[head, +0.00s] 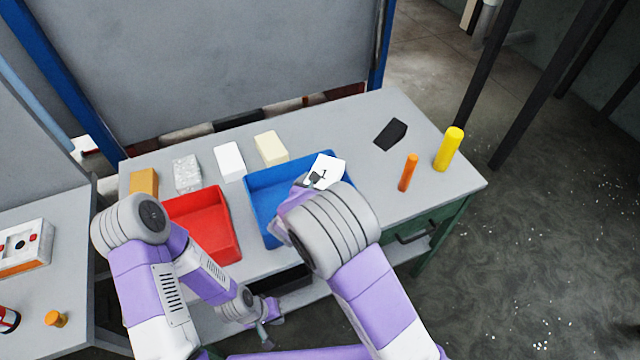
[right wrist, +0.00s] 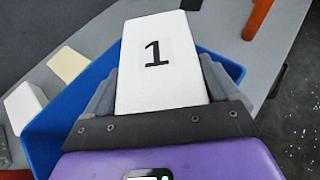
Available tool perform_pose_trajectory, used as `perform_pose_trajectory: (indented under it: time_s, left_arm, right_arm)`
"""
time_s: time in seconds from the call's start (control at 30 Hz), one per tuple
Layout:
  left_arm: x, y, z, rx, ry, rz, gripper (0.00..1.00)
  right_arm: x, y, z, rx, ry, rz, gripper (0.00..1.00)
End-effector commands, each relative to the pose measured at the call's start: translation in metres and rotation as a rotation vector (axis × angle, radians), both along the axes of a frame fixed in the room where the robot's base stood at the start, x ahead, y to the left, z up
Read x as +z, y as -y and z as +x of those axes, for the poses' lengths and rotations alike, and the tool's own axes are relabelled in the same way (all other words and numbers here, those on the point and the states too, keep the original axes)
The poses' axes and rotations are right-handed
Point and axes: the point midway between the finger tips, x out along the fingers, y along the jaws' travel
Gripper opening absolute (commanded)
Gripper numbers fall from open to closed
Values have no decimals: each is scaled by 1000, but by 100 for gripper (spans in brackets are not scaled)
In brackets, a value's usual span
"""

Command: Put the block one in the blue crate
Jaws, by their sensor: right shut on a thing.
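Block one (head: 325,169) is white with a black "1" on its face. My right gripper (head: 312,183) is shut on it and holds it over the blue crate. In the right wrist view the block (right wrist: 160,65) sits between the two fingers, its numbered face to the camera. The blue crate (head: 262,218) stands on the table, partly hidden by my right arm; it also shows under the block in the right wrist view (right wrist: 45,137). My left gripper (head: 268,324) is low in front of the table, its fingers apart and empty.
A red crate (head: 228,225) stands left of the blue one. Behind them are an orange block (head: 144,182), a speckled block (head: 187,172), a white block (head: 229,161) and a cream block (head: 271,148). Right are a black piece (head: 391,133), an orange cylinder (head: 408,172) and a yellow cylinder (head: 448,149).

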Motion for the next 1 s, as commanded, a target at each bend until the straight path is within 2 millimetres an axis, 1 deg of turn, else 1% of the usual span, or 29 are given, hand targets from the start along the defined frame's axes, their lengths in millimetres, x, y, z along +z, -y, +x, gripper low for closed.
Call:
perform_pose_trajectory:
  time_s: [0.07, 0.17, 0.2, 0.27, 0.57, 0.73, 0.8, 1.0]
  left_arm:
    - [-4, 0, 0, 0, 0, 0, 0]
    - [-3, 0, 0, 0, 0, 0, 0]
    - [-3, 0, 0, 0, 0, 0, 0]
    - [-3, 0, 0, 0, 0, 0, 0]
    - [0, 0, 0, 0, 0, 0, 0]
    - [16, 0, 0, 0, 0, 0, 0]
    - [11, 0, 0, 0, 0, 0, 0]
    - [10, 0, 0, 0, 0, 0, 0]
  right_arm:
    - [-3, 0, 0, 0, 0, 0, 60]
    - [-3, 0, 0, 0, 0, 0, 60]
    - [-3, 0, 0, 0, 0, 0, 92]
    - [-3, 0, 0, 0, 0, 0, 100]
    - [0, 0, 0, 0, 0, 0, 100]
    - [15, 0, 0, 0, 0, -1, 100]
    - [18, -10, -15, 6, 0, 2, 100]
    - [35, -29, -55, 5, 0, 1, 100]
